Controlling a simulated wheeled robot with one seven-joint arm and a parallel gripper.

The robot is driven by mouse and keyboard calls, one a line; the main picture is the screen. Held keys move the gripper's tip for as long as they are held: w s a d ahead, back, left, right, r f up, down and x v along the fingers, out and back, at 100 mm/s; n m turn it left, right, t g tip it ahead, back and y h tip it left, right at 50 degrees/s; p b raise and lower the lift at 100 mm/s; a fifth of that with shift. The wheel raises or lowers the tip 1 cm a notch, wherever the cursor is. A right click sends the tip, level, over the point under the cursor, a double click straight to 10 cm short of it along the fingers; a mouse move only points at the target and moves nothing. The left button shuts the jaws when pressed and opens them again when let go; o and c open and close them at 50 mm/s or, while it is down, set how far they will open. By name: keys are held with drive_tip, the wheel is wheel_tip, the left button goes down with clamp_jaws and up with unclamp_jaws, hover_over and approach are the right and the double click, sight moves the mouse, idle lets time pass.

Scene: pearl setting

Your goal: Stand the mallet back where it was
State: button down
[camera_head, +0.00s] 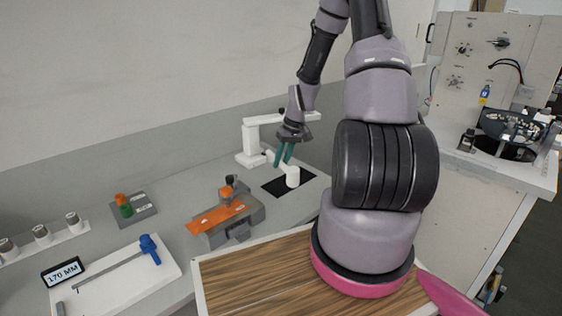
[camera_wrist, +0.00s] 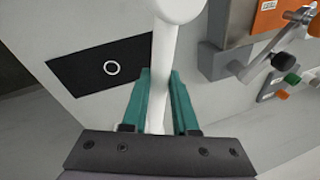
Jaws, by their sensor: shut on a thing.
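The white mallet has its handle (camera_wrist: 158,75) between the teal fingers of my gripper (camera_wrist: 158,110). Its rounded head (camera_wrist: 180,8) is cut off by the top edge of the wrist view. In the head view the mallet's head (camera_head: 292,177) shows just beyond my gripper (camera_head: 284,158), overlapping a black mat (camera_head: 273,186). Whether it touches the mat is unclear. In the wrist view the black mat (camera_wrist: 75,70) bears a white ring mark (camera_wrist: 112,68), left of the handle and apart from it. My gripper is shut on the handle.
A white stand with an arm (camera_head: 250,140) rises behind the mat. A grey vise with an orange piece (camera_head: 215,217) stands to the left on the bench. A white board with a blue-jawed caliper (camera_head: 148,245) lies further left. A wood-topped surface (camera_head: 250,268) is in front.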

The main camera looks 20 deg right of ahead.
drive_tip(key=shift+f, duration=3.9)
drive_tip(key=shift+f, duration=0.5)
drive_tip(key=c, duration=0.6)
unclamp_jaws()
drive_tip(key=w+v, duration=0.1)
drive_tip(key=v, duration=1)
drive_tip(key=shift+s, duration=0.5)
